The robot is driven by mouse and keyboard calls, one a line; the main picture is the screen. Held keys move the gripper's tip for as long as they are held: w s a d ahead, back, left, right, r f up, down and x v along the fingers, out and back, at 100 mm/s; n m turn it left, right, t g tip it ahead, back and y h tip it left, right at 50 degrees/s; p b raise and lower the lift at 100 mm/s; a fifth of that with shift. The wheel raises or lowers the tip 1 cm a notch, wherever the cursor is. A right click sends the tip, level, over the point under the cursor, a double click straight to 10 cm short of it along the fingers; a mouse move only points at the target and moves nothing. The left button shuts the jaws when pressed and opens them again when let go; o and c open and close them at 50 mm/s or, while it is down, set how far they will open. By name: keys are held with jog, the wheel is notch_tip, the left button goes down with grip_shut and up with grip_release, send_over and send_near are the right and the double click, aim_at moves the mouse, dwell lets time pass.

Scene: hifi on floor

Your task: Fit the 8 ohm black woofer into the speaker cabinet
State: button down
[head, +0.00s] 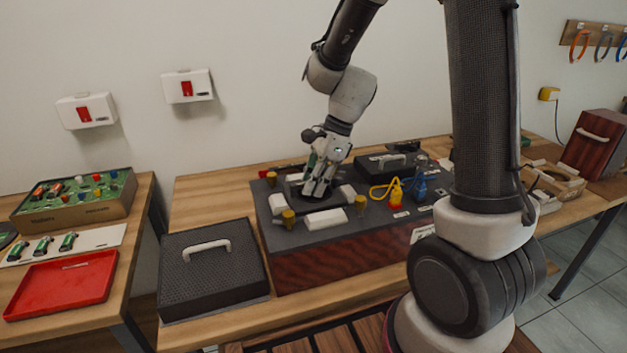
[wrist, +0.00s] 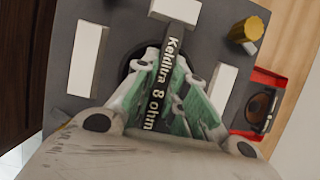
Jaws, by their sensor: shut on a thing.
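The speaker cabinet (head: 350,262) lies on the table with its dark grey face up and wood-grain sides. My gripper (head: 318,190) is over the left part of that face. In the wrist view my gripper (wrist: 168,62) is shut on the black woofer's bar (wrist: 160,85), which reads "Keldtra 8 ohm". A dark round edge (wrist: 134,58) shows behind the fingers. White blocks (head: 326,219) and yellow knobs (head: 289,218) stand around the spot. The fingers hide most of the woofer, so I cannot tell whether it is seated in an opening.
A dark textured panel with a handle (head: 212,270) lies at left. A red tray (wrist: 272,78) holding a dark round part is beside the cabinet. Wooden trays (head: 556,186) are at right.

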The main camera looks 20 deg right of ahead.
jog(key=shift+f, duration=0.3)
jog(key=c, duration=1.4)
grip_release()
jog(key=v, duration=1.2)
jog(key=shift+r, duration=0.1)
notch_tip(320, 180, up, 8)
jog(key=shift+f, duration=0.1)
